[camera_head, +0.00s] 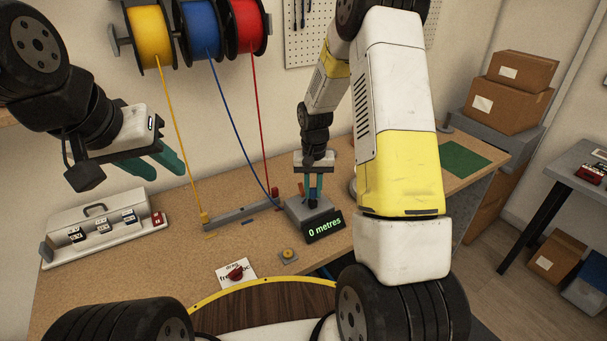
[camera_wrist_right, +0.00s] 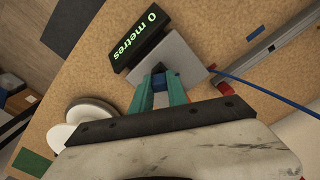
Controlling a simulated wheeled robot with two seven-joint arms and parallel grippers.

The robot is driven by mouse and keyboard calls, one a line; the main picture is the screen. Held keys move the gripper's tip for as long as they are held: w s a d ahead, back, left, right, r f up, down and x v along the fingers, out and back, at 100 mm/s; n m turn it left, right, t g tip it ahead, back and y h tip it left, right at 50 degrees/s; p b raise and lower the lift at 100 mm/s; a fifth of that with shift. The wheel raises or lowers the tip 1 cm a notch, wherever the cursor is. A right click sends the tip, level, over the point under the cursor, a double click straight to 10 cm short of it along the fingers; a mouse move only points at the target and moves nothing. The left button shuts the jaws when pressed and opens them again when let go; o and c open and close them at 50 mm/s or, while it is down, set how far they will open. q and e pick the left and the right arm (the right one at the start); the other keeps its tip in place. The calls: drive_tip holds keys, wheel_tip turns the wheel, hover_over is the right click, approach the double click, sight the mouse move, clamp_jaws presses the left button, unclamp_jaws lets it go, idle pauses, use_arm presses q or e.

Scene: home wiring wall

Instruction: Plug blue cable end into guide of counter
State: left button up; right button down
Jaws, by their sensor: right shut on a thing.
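The counter (camera_head: 302,221) is a grey box with a black display (camera_head: 323,227) reading "0 metres". It also shows in the right wrist view (camera_wrist_right: 187,56). My right gripper (camera_head: 315,198) is shut on the blue cable end (camera_wrist_right: 159,82), low at the counter. The blue cable (camera_head: 234,133) runs from the blue spool down to the counter; it also shows in the right wrist view (camera_wrist_right: 262,89). The guide is hidden behind my fingers, so I cannot tell whether the end is in it. My left gripper (camera_head: 165,172) is open and empty above the table's left side.
Yellow (camera_head: 148,33), blue (camera_head: 202,27) and red (camera_head: 246,22) spools hang on the wall. A grey rail (camera_head: 240,214) holds yellow and red cable ends beside the counter. A white connector case (camera_head: 98,231) stands left. A yellow-topped button (camera_head: 288,255) and a card lie in front.

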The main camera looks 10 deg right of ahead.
sight(313, 189)
drive_tip(key=shift+f, duration=0.3)
drive_tip(key=c, duration=1.2)
unclamp_jaws()
drive_tip(key=shift+r, duration=3.9)
drive_tip(key=s+r+t, duration=0.2)
drive_tip(key=s+r, duration=0.3)
drive_tip(key=r, duration=0.5)
drive_tip(key=s+a+r+n+t+y, duration=0.1)
drive_tip(key=s+r+t, duration=0.1)
drive_tip(key=s+r, duration=0.4)
drive_tip(key=s+a+r+n+t+y, duration=0.1)
drive_tip(key=s+r, duration=0.5)
drive_tip(key=s, duration=0.7)
drive_tip(key=shift+n+t, duration=0.3)
drive_tip(key=shift+t, duration=0.3)
